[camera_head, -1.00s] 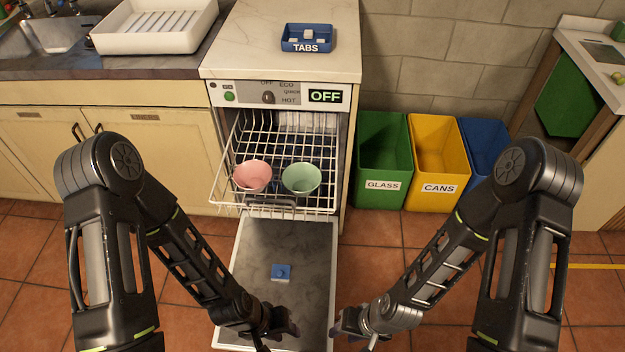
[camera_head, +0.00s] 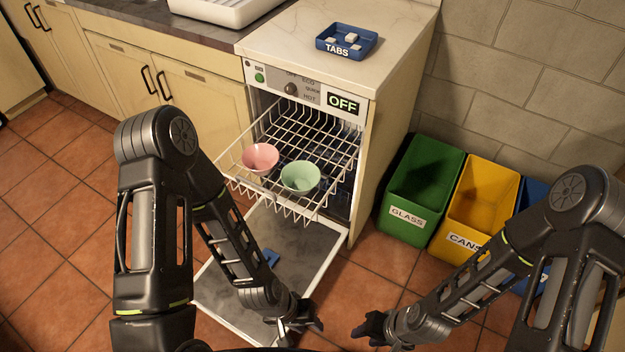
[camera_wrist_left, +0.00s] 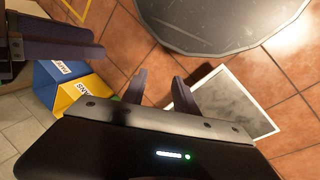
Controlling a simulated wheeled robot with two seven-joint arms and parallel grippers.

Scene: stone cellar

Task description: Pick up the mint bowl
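The mint bowl (camera_head: 300,178) sits upright on the pulled-out white wire rack (camera_head: 325,140) of the dishwasher, just right of the pink bowl (camera_head: 261,157). Its rim and inside are in plain view. My left gripper (camera_head: 306,322) is low in front of the dishwasher, over the near end of the lowered door, well away from the bowl. In the left wrist view its two fingers (camera_wrist_left: 160,88) are apart with nothing between them. My right gripper (camera_head: 370,328) hangs low to the right of the door, empty, its fingers apart in the wrist view (camera_wrist_left: 75,42).
The dishwasher door (camera_head: 230,290) lies lowered, with a blue piece (camera_head: 270,258) on it. A blue TABS tray (camera_head: 347,42) is on the dishwasher top. Green (camera_head: 425,190) and yellow (camera_head: 480,205) bins stand right. Tiled floor is clear at left.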

